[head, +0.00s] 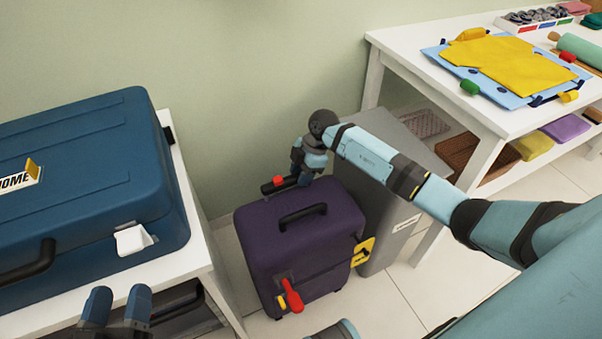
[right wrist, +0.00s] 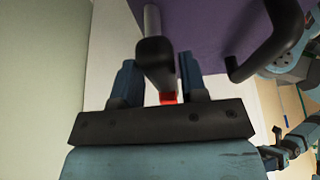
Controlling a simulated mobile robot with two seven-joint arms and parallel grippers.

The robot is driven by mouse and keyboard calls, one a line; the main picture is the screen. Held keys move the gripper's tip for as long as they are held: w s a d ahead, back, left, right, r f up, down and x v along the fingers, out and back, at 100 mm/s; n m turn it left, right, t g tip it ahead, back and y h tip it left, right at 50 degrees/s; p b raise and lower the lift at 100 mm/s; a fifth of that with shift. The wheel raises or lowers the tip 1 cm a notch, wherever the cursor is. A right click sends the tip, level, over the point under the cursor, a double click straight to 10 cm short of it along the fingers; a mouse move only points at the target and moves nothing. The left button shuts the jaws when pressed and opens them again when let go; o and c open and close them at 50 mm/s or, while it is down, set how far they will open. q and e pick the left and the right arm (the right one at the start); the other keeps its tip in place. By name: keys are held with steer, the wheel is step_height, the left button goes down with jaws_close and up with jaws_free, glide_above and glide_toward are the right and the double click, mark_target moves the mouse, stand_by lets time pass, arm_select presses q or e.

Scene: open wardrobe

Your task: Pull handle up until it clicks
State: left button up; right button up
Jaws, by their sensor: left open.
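A dark purple suitcase (head: 305,240) stands upright on the floor; its side also shows in the right wrist view (right wrist: 205,20). Its black pull handle (head: 268,187) with a red button (head: 278,180) is at the back of its top; in the right wrist view the black grip (right wrist: 155,62) sits on a grey rod (right wrist: 151,20). My left gripper (head: 117,300) is open and empty at the lower left.
A fixed black carry handle (head: 303,213) lies on the suitcase top, close to the pull handle. A blue case (head: 90,180) fills the white table at left. A grey bin (head: 395,235) stands right behind the suitcase. A white shelf table (head: 390,50) is further right.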

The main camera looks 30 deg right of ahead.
jaws_close()
steer(key=shift+r+p, duration=0.3)
arm_select(q)
steer(key=s+a+f+g+y+p, duration=0.3)
steer(key=a+f+g+y+p, duration=0.15)
steer(key=f+p, duration=0.35)
arm_select(e)
step_height(320, 180, up, 6)
steer(key=shift+r+b, duration=0.15)
steer(key=shift+b, duration=0.4)
arm_select(q)
step_height(320, 180, up, 10)
steer(key=a+g+p, duration=0.1)
steer(key=a+p, duration=0.1)
steer(key=p, duration=2)
steer(key=shift+s+a+g+y+p, duration=0.15)
steer(key=shift+s+g+y+p, duration=0.2)
steer(key=shift+s, duration=0.1)
arm_select(e)
step_height(320, 180, up, 24)
steer(key=shift+w+f, duration=0.2)
